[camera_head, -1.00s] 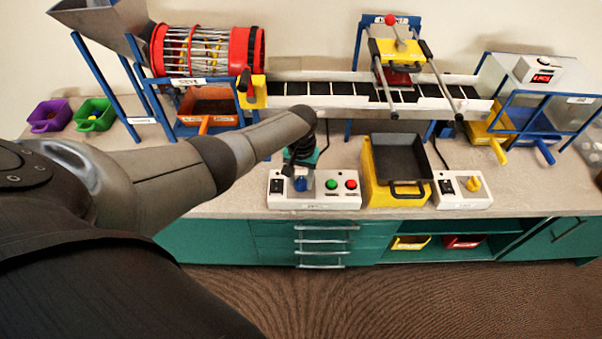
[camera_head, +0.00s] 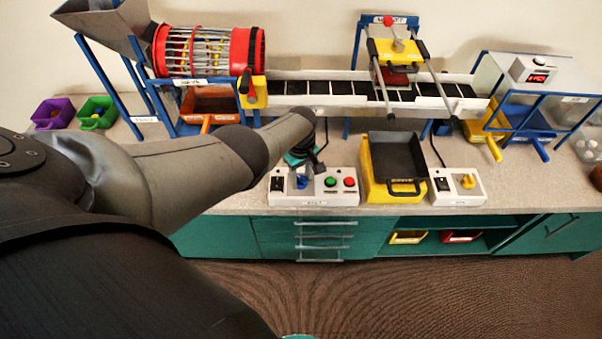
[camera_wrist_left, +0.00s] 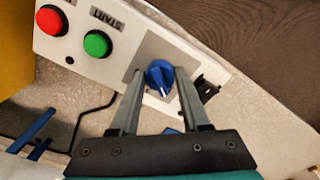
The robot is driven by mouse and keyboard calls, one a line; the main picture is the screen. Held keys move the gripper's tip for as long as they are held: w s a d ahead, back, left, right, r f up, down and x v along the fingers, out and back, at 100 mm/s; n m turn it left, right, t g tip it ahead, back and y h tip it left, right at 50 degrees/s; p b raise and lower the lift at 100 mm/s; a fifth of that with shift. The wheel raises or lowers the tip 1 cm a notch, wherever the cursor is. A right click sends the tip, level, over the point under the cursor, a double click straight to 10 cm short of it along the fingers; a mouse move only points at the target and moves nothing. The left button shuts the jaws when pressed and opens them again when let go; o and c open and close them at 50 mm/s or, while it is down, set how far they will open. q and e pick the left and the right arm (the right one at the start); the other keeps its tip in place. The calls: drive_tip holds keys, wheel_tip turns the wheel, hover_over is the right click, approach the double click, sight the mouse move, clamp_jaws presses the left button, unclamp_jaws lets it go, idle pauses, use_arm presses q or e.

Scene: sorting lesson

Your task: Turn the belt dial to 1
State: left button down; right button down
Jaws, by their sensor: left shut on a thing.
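The blue dial (camera_head: 301,183) sits on a white control box (camera_head: 333,199) with a green and a red button, on the counter's front. In the left wrist view the same blue dial (camera_wrist_left: 160,75) shows on a grey square plate, its white pointer line toward the gripper's palm. My left gripper (camera_wrist_left: 160,82) has one finger on each side of the dial and is shut on it. In the head view, my left gripper (camera_head: 301,168) reaches down over the box's left part. The dial's scale marks are not readable. My right gripper is not in view.
A green START button (camera_wrist_left: 97,43) and red button (camera_wrist_left: 51,20) lie beside the dial. A black switch (camera_head: 277,184) is close on its left. A yellow bin with a black tray (camera_head: 370,192) and a second box with a yellow knob (camera_head: 457,199) stand rightward. The conveyor (camera_head: 340,101) runs behind.

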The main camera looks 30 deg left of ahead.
sight(301, 177)
use_arm(q)
drive_tip(key=shift+n, duration=0.8)
drive_tip(key=shift+a, duration=0.1)
drive_tip(key=shift+c, duration=1.9)
unclamp_jaws()
wheel_tip(301, 177, up, 15)
drive_tip(key=p, duration=1.2)
drive_tip(key=shift+r, duration=0.15)
